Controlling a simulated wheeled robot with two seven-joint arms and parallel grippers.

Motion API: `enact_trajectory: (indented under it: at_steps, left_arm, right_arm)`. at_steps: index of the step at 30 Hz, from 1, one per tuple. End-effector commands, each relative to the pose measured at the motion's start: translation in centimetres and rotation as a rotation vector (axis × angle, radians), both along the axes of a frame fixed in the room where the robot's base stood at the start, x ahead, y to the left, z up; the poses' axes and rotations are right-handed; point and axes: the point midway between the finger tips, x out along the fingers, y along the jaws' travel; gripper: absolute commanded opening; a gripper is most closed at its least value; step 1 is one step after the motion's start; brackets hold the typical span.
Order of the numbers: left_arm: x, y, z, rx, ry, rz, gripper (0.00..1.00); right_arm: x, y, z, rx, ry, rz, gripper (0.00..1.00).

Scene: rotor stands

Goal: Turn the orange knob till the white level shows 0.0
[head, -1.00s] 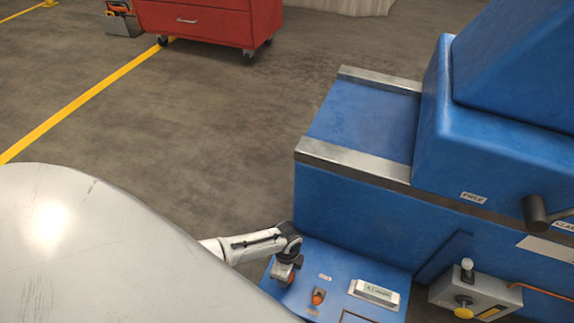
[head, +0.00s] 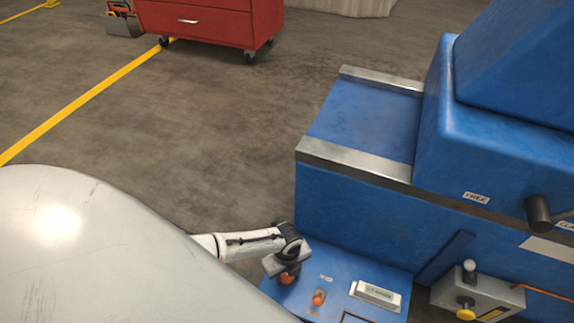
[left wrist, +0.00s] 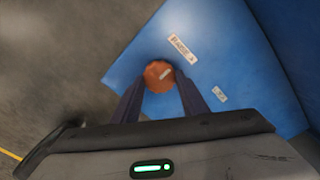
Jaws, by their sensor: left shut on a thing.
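An orange knob (head: 287,279) sits on the blue panel at the near left corner of the stand, partly covered by my left gripper. In the left wrist view the knob (left wrist: 159,75) is round, with a pale mark on top, and lies between the two dark fingers. My left gripper (left wrist: 160,92) is shut on it from above. A white level (head: 376,295) with a small display lies on the same panel, to the right; its digits are too small to read. A second orange knob (head: 318,298) sits between them. My right gripper is not in view.
The tall blue stand body (head: 370,200) rises behind the panel. A grey box with a yellow button (head: 466,314) and a lever stands at the right. A red tool cabinet (head: 205,22) is far back. The floor to the left is open.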

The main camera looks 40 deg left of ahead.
Motion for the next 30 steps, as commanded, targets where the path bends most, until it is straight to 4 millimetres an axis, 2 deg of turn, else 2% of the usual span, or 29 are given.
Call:
enact_trajectory:
  at_steps: [15,16,19,27,30]
  left_arm:
    - [0.0,-0.21,0.04,-0.004,-0.001,-0.02,0.17]
    - [0.0,-0.21,0.04,-0.004,-0.001,-0.019,0.43]
    - [-0.01,-0.18,0.03,-0.003,0.0,-0.019,0.58]
    - [-0.02,-0.06,0.07,-0.001,0.0,-0.019,0.58]
    - [0.0,-0.05,0.78,-0.001,0.0,-0.019,0.58]
  right_arm:
    - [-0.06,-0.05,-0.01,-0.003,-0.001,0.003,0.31]
    - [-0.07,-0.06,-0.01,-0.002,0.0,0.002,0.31]
    - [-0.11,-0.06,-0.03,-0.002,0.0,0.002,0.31]
    - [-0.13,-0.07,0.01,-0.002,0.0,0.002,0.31]
    - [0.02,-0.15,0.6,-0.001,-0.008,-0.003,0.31]
